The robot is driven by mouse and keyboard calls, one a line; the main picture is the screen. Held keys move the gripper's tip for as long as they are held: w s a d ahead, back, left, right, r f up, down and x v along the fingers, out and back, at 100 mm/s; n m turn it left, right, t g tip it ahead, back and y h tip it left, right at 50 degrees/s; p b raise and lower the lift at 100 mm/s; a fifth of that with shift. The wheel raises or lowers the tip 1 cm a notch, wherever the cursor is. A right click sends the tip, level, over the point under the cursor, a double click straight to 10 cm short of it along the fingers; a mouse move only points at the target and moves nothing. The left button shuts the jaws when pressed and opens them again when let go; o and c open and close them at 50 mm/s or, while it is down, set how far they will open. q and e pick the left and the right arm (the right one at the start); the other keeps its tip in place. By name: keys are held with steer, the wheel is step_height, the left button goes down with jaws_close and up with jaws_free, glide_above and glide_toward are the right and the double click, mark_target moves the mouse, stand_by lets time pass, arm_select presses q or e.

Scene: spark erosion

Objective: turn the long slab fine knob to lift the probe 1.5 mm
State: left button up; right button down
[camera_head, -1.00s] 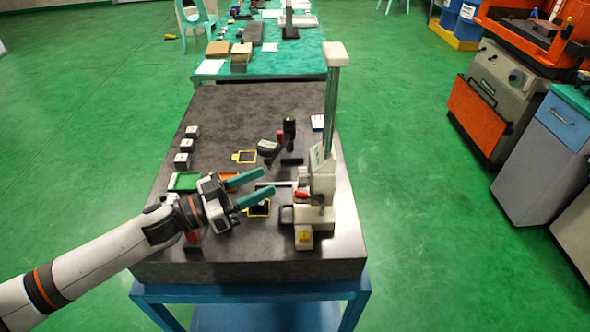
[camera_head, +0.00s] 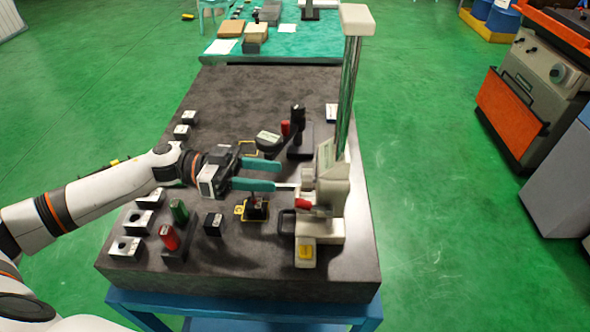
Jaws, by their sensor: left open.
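A cream stand (camera_head: 330,190) with a tall metal column (camera_head: 347,95) stands near the right edge of the dark slab (camera_head: 235,272). A small red knob (camera_head: 303,203) shows on the left side of its carriage. I cannot tell which part is the fine knob. A thin pale bar (camera_head: 286,186) reaches left from the carriage. My left gripper (camera_head: 280,174) is open, its two teal fingers pointing right at the carriage. The lower fingertip is close to the bar; I cannot tell whether they touch. Nothing shows between the fingers. My right gripper is not in view.
A black stand with a post (camera_head: 298,125) and a dial-like part (camera_head: 268,140) are behind my fingers. Several small blocks and a red-topped part (camera_head: 170,237) lie at the left. A teal table (camera_head: 270,45) stands behind. The slab's front middle is clear.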

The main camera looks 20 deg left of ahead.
mark_target(309, 180)
arm_select(q)
steer(key=d+p, duration=0.1)
steer(key=d, duration=0.2)
steer(key=w+d, duration=0.1)
steer(key=d, duration=0.1)
steer(key=shift+w+d+p, duration=0.15)
steer(key=shift+d+p, duration=0.2)
steer(key=shift+d, duration=0.05)
steer(key=shift+c, duration=0.6)
steer(key=c, duration=0.6)
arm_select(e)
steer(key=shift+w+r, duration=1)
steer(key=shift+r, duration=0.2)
